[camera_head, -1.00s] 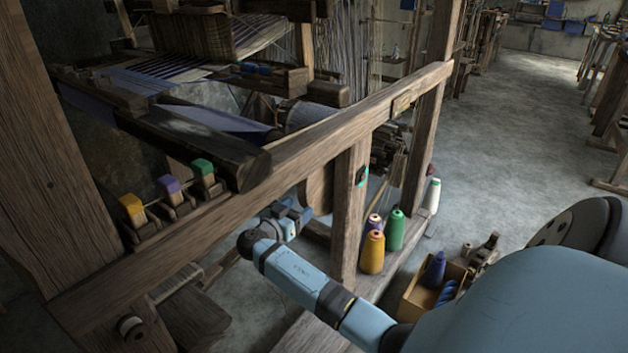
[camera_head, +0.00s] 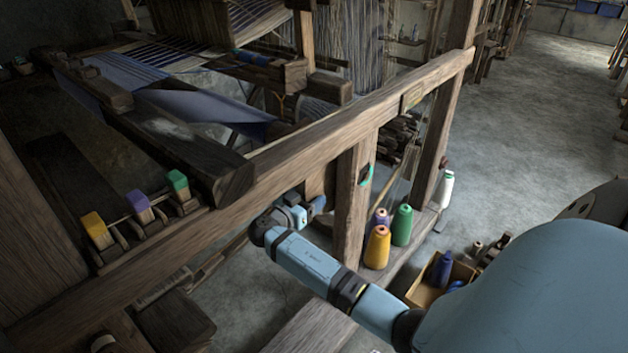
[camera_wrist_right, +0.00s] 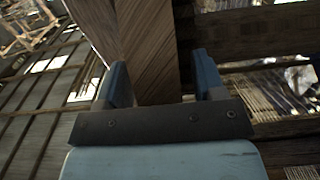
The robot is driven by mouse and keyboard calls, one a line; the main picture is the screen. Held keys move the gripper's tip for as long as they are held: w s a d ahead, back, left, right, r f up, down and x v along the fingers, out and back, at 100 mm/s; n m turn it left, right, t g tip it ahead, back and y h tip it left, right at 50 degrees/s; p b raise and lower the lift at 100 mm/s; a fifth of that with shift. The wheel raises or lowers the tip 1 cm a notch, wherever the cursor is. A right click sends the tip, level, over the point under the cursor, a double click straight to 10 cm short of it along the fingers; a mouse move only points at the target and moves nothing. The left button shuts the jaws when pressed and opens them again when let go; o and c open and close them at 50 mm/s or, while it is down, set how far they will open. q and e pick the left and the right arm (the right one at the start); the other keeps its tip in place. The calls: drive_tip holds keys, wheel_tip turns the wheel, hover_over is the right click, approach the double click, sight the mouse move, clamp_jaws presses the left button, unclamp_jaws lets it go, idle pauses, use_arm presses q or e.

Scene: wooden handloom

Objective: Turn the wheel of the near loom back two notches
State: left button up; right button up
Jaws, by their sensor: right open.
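The near loom's wooden frame, with its long slanting beam (camera_head: 320,140) and upright post (camera_head: 352,215), fills the left and middle of the head view. My right gripper (camera_head: 308,207) is below the beam, just left of the post. In the right wrist view its blue fingers (camera_wrist_right: 162,65) stand apart with a wooden timber (camera_wrist_right: 150,40) beyond and between them. I cannot tell whether they touch it. A brown wooden piece (camera_head: 319,182) shows behind the gripper, but I cannot tell if it is the wheel. No wheel is clearly visible. My left gripper is not in view.
Yellow (camera_head: 377,248), green (camera_head: 402,225) and white (camera_head: 445,189) thread cones stand right of the post. A box (camera_head: 424,292) with blue spools is beside them. Yellow, purple and green blocks (camera_head: 97,230) line the beam. The floor at the right (camera_head: 540,130) is clear.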

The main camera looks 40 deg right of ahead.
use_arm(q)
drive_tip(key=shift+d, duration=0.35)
use_arm(e)
drive_tip(key=shift+d, duration=0.25)
